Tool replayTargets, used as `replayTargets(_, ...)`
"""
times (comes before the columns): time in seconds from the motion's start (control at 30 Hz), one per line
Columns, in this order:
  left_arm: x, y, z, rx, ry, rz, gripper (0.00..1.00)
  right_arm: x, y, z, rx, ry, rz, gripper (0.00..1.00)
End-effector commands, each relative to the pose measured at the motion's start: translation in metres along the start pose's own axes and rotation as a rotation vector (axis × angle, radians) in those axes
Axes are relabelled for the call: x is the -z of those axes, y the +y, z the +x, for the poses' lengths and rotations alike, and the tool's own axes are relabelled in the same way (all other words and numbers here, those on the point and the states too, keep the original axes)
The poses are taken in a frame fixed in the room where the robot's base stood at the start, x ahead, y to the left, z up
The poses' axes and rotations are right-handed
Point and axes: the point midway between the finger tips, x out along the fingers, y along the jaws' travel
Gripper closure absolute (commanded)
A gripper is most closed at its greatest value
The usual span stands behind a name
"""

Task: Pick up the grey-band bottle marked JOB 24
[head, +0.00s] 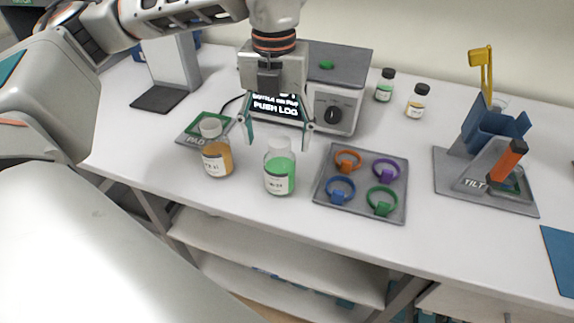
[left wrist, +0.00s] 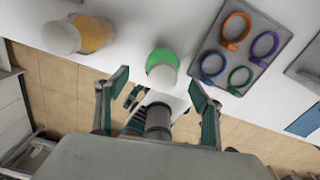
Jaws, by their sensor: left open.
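A clear bottle of green liquid with a white cap (head: 280,175) stands upright near the table's front edge in the head view; its small label seems to end in 24, and I cannot make out a grey band. In the left wrist view this green bottle (left wrist: 162,66) shows just beyond my fingers, between their lines. My left gripper (head: 277,138) points down, open and empty, with its fingertips above and around the level of the bottle's cap, not closed on it. A similar orange bottle (head: 217,155) stands to the left, its label unclear. My right gripper is not in view.
A grey tray (head: 325,190) with several coloured rings lies right of the green bottle. A box with a dial and screen (head: 338,100) stands behind. A pad marked PAD (head: 190,139) is behind the orange bottle. Two small bottles and a TILT stand (head: 450,185) are farther right.

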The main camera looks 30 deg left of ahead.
Motion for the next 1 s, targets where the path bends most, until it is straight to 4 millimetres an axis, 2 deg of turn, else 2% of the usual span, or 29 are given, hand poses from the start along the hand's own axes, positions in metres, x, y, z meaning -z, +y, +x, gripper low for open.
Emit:
replayTargets(0.5,-0.001,-0.004,0.063,0.001,0.004,0.005,0.33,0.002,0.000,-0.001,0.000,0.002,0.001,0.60)
replayTargets(0.8,-0.001,-0.004,0.068,0.002,0.003,0.005,0.33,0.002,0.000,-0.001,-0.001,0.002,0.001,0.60)
replayTargets(0.87,-0.001,-0.004,0.068,0.002,0.003,0.005,0.46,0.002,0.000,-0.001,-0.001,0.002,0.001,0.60)
replayTargets(1.0,-0.001,-0.004,0.068,0.002,0.003,0.005,0.82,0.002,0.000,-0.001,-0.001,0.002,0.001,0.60)
